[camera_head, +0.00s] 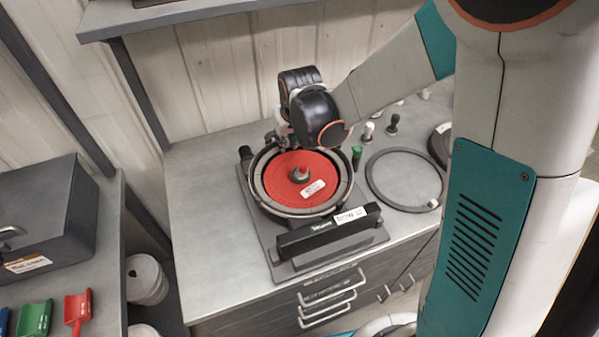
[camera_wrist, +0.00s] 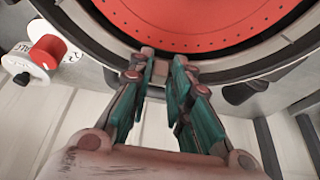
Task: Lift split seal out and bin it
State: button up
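The seed meter (camera_head: 258,196) lies on the bench with its red disc (camera_head: 285,178) facing up. A dark ring (camera_head: 338,192) surrounds the disc; I cannot make out a split in it. My gripper (camera_head: 276,137) is at the meter's back rim, partly hidden by my wrist. A white bucket (camera_head: 147,280) stands on the floor at left.
A large thin dark ring (camera_head: 372,183) lies on the bench right of the meter. Small knobs (camera_head: 392,123) stand behind it. A black bar (camera_head: 325,232) fronts the meter. A grey box (camera_head: 45,215) and coloured scoops (camera_head: 77,308) are on the left shelf. The bench's left part is clear.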

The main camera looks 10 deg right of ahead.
jog(key=shift+c, duration=0.5)
grip_shut()
jog(key=shift+r, duration=0.15)
notch_tip(320, 180, up, 20)
jog(key=p, duration=0.5)
jog(key=shift+s, duration=0.15)
